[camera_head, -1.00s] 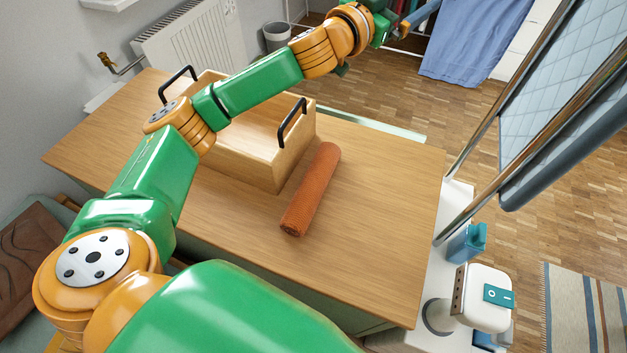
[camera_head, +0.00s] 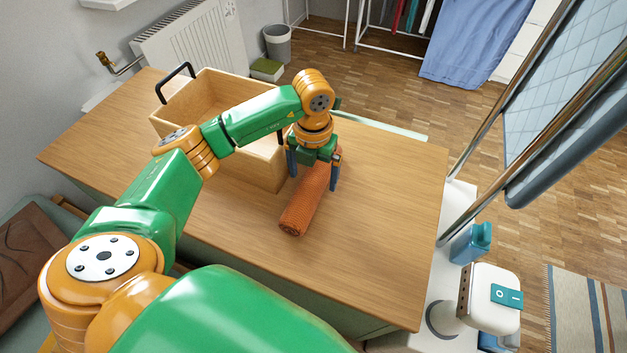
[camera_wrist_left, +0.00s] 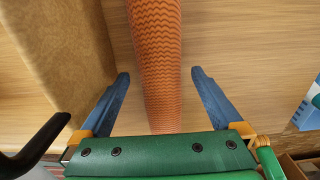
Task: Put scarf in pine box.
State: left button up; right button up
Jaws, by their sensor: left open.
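The scarf (camera_head: 303,207) is an orange-brown knitted roll lying on the wooden table, just right of the pine box (camera_head: 259,158). The box is an open wooden tray with black handles; my arm covers part of it. My left gripper (camera_head: 313,181) points down over the scarf's far half, with a blue finger on either side. In the left wrist view the scarf (camera_wrist_left: 158,60) runs between the open fingers (camera_wrist_left: 157,75), with gaps on both sides. The box wall (camera_wrist_left: 62,50) shows at left there. My right gripper is not seen.
The table (camera_head: 380,220) is clear right of the scarf. A radiator (camera_head: 190,45) and a bin (camera_head: 277,43) are behind. A padded board on metal rails (camera_head: 560,110) rises at right.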

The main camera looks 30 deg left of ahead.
pick_arm(q)
notch_tip(320, 180, down, 3)
jog(key=shift+r, duration=0.2)
grip_shut()
